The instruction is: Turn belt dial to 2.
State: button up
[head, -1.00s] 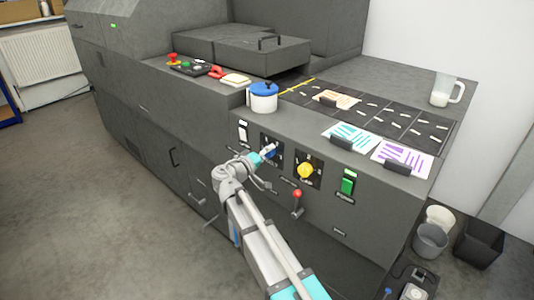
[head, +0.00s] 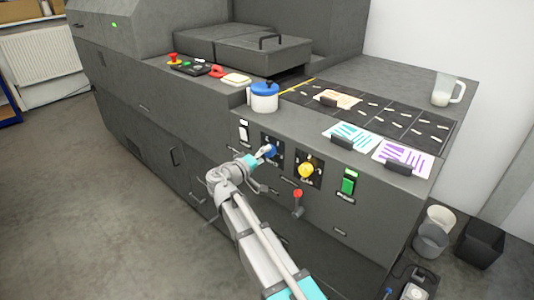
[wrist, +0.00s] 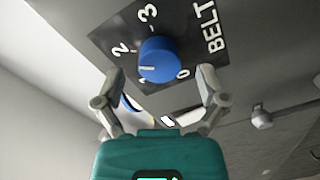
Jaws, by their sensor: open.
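The belt dial (wrist: 160,58) is a blue round knob on a black plate marked BELT, with 0, 1, 2 and 3 around it. Its white pointer line points to the lower left, on the side of 1 and 2; I cannot tell its exact setting. In the head view the dial (head: 271,151) is on the machine's front, partly behind my gripper (head: 262,155). In the wrist view my gripper (wrist: 160,76) is open, one finger on each side below the dial, with gaps between the fingers and the knob. It holds nothing.
A yellow dial (head: 306,170) is just right of the blue one. A green switch (head: 348,182), a white switch (head: 243,131) and a red-knobbed lever (head: 298,196) are also on the front. A blue-lidded pot (head: 264,97) stands on the ledge above. The floor at left is clear.

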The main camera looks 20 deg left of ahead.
jog(key=v, duration=1)
dwell(0.5)
